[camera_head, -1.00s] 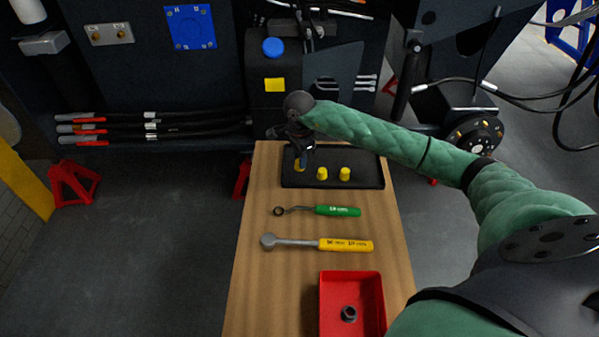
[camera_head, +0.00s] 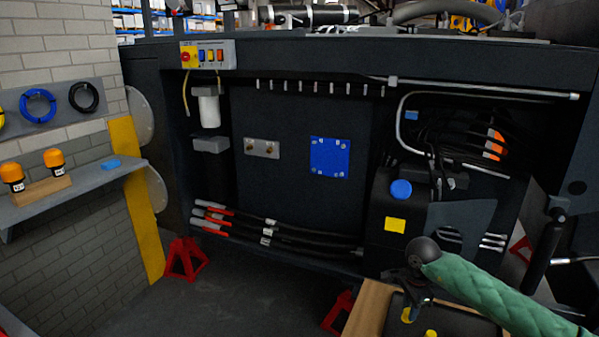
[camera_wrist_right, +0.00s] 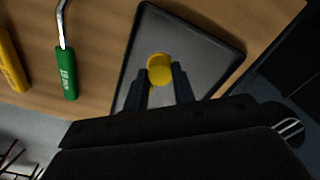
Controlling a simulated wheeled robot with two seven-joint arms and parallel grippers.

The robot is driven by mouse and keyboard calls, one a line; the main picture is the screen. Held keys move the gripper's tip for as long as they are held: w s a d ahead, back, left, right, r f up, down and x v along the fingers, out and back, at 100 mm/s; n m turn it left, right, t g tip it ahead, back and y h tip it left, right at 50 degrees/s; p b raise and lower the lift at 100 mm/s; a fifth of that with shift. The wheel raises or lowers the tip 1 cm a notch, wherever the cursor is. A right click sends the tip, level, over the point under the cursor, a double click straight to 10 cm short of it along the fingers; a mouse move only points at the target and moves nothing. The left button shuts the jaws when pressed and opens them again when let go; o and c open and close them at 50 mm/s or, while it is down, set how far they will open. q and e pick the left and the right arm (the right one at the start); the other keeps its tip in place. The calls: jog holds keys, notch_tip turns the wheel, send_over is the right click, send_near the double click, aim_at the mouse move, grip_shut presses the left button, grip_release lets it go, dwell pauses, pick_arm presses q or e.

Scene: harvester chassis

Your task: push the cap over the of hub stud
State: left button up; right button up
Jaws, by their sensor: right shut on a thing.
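My right gripper (camera_head: 413,298) is shut on a yellow cap (camera_head: 407,315) over the black tray (camera_head: 465,322). In the right wrist view the yellow cap (camera_wrist_right: 159,70) sits between the two fingertips (camera_wrist_right: 163,82), with the tray (camera_wrist_right: 205,45) behind it. Whether the cap still touches the tray I cannot tell. Another yellow cap (camera_head: 430,333) shows at the bottom edge of the head view. I cannot make out the hub stud in the current views. My left gripper is not in view.
The wooden table (camera_head: 369,308) holds the tray. A green-handled tool (camera_wrist_right: 67,75) and a yellow handle (camera_wrist_right: 10,60) lie beside it. The dark chassis with a blue plate (camera_head: 329,157) rises behind. Red stands (camera_head: 185,259) are on the floor.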

jog(key=n, duration=0.3)
jog(key=shift+s+a, duration=0.1)
jog(key=shift+a, duration=0.05)
jog(key=n, duration=0.1)
jog(key=a+n, duration=0.1)
jog(key=n, duration=0.1)
jog(key=shift+s+r, duration=0.15)
jog(key=shift+s, duration=0.15)
jog(key=s+a+n, duration=0.9)
jog(key=a+n, duration=0.1)
jog(key=a, duration=0.2)
jog(key=shift+s+a+r, duration=0.25)
jog(key=shift+r, duration=0.15)
